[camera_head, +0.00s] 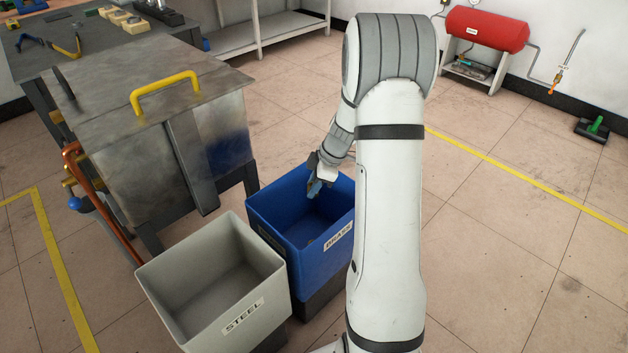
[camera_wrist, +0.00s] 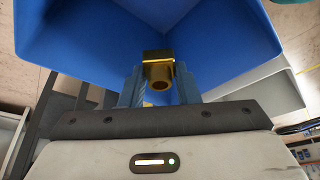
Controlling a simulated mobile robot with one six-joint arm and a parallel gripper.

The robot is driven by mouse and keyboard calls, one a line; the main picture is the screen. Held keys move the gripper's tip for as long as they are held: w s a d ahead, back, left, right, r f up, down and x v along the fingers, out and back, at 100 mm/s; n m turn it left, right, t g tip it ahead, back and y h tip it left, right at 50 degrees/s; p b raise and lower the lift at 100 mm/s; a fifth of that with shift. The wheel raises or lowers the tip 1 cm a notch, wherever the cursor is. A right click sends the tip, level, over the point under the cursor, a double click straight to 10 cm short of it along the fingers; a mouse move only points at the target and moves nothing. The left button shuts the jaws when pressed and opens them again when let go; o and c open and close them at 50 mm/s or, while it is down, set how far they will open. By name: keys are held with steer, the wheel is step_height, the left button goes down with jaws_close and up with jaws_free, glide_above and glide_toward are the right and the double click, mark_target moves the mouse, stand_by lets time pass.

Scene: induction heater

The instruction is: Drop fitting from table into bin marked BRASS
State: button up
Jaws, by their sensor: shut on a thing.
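A brass-coloured fitting (camera_wrist: 158,71) sits between the two blue fingers of my gripper (camera_wrist: 160,88) in the wrist view. The gripper is shut on it. In the head view my gripper (camera_head: 315,187) hangs over the opening of the blue bin (camera_head: 322,248), whose label reads BRASS. The fitting cannot be made out in the head view. The blue bin's inner walls (camera_wrist: 215,35) fill much of the wrist view beyond the fitting. My arm hides the bin's right side in the head view.
A grey bin (camera_head: 170,298) labelled STEEL stands next to the blue one, front left. A metal cabinet with a yellow handle (camera_head: 165,92) stands behind them. A workbench (camera_head: 60,30) with tools is at the back left.

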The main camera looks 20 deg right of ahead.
steer(key=shift+f+b, duration=0.3)
steer(key=shift+f, duration=1.15)
steer(key=o, duration=1.2)
steer(key=shift+c, duration=0.2)
steer(key=shift+r, duration=0.1)
steer(key=p+v, duration=0.1)
steer(key=v, duration=0.6)
steer(key=shift+d+r+p, duration=0.15)
steer(key=shift+r+p, duration=0.15)
steer(key=shift+p, duration=0.1)
